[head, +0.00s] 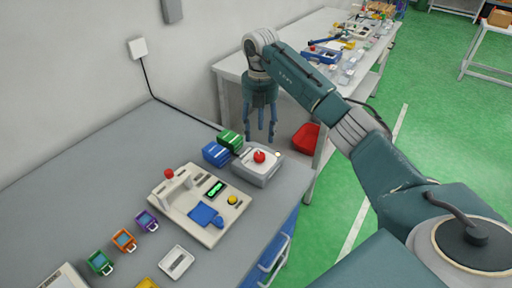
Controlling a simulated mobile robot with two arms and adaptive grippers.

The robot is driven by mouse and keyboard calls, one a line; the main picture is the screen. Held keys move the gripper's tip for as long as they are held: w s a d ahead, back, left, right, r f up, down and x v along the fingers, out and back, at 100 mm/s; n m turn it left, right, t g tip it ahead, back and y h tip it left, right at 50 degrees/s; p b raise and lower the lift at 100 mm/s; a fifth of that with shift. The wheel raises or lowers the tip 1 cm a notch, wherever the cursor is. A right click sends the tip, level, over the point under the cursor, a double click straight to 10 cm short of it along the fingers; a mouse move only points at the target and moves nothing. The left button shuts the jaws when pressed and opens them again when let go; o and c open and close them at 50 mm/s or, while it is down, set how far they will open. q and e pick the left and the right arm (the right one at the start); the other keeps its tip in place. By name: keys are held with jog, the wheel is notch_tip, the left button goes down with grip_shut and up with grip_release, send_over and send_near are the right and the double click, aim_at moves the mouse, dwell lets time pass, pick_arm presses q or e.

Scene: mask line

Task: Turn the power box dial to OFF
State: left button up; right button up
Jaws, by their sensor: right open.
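The power box (258,166) is a light grey box near the far right corner of the grey workbench. A red dial (259,156) sits on its top face; its setting is too small to read. My right gripper (261,134) hangs with its blue fingers pointing down, open and empty. In the picture it is just above the dial and the back of the box. It appears apart from the dial. My left gripper is not in view.
Green (230,141) and blue (215,153) blocks stand close left of the box. A beige machine (180,222) with a red knob and small screen is in front.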

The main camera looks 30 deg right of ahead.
jog(key=p, duration=0.1)
send_over(259, 155)
jog(key=f, duration=0.5)
jog(key=shift+s, duration=0.2)
jog(key=f, duration=0.1)
jog(key=f+p, duration=0.1)
jog(key=shift+w+f, duration=0.25)
jog(key=shift+f, duration=0.05)
jog(key=shift+s+f, duration=0.1)
jog(key=shift+f, duration=0.65)
jog(key=shift+c, duration=0.5)
jog(key=c, duration=0.9)
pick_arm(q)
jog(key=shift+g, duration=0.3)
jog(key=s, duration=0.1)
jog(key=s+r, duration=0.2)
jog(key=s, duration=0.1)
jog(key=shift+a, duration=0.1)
pick_arm(e)
jog(key=shift+c, duration=0.8)
